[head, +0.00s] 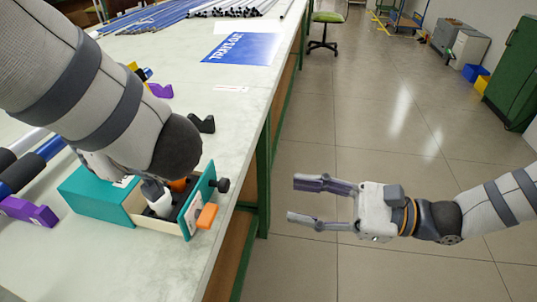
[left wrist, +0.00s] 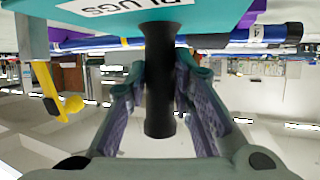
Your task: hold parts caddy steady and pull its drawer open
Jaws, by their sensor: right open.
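The teal parts caddy (head: 90,199) lies on the bench. Its cream-sided drawer (head: 155,225) stands out from the body, open-topped, with white, dark and orange items in it. In the left wrist view, my left gripper (left wrist: 160,85) is shut on a black post (left wrist: 160,110) beside the PLUGS label (left wrist: 120,5); my arm hides this grip in the head view. My right gripper (head: 305,202) is open and empty, over the floor to the right of the caddy, apart from it.
Blue and black rods (head: 35,165) and a purple block (head: 28,212) lie left of the caddy. A blue TRAYS OUT mat (head: 243,49) and more rods lie farther back. The bench edge is close to the drawer front. The floor around my right gripper is clear.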

